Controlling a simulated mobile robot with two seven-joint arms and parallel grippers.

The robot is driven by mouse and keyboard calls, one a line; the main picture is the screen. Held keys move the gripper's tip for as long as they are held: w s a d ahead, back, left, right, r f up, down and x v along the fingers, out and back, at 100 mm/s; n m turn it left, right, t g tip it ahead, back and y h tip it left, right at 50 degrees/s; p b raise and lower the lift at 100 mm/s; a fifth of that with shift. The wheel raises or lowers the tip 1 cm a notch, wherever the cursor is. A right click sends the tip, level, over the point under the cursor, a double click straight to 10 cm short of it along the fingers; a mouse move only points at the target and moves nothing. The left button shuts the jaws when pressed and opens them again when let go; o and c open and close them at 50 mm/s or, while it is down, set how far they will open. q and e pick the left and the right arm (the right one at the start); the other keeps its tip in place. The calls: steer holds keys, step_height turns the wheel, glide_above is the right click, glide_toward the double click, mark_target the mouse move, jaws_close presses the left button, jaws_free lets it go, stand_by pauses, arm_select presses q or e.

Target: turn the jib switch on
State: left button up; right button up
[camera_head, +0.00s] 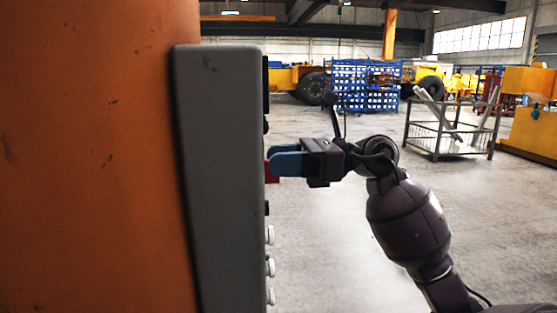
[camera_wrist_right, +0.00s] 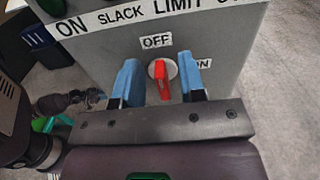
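The jib switch is a red rotary knob (camera_wrist_right: 162,80) on a pale round base, mounted on the grey control box (camera_head: 222,180). In the right wrist view its red bar stands roughly upright, towards the OFF label (camera_wrist_right: 156,41); the ON label (camera_wrist_right: 203,64) is at its right. In the head view a bit of red (camera_head: 271,174) shows at the box's right face. My right gripper (camera_head: 284,162) is at that face. Its two blue fingers (camera_wrist_right: 159,84) are open, one on each side of the knob, with gaps visible.
The box is fixed to a large orange column (camera_head: 95,150). Several white buttons (camera_head: 270,267) stick out lower on its face. A strip of labels (camera_wrist_right: 150,14) runs above the knob. A wire-frame cart (camera_head: 450,135) and blue rack (camera_head: 365,85) stand far off; the floor between is clear.

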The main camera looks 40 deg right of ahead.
steer(key=shift+w+a, duration=0.1)
steer(key=shift+a, duration=0.1)
jaws_close()
stand_by(0.3)
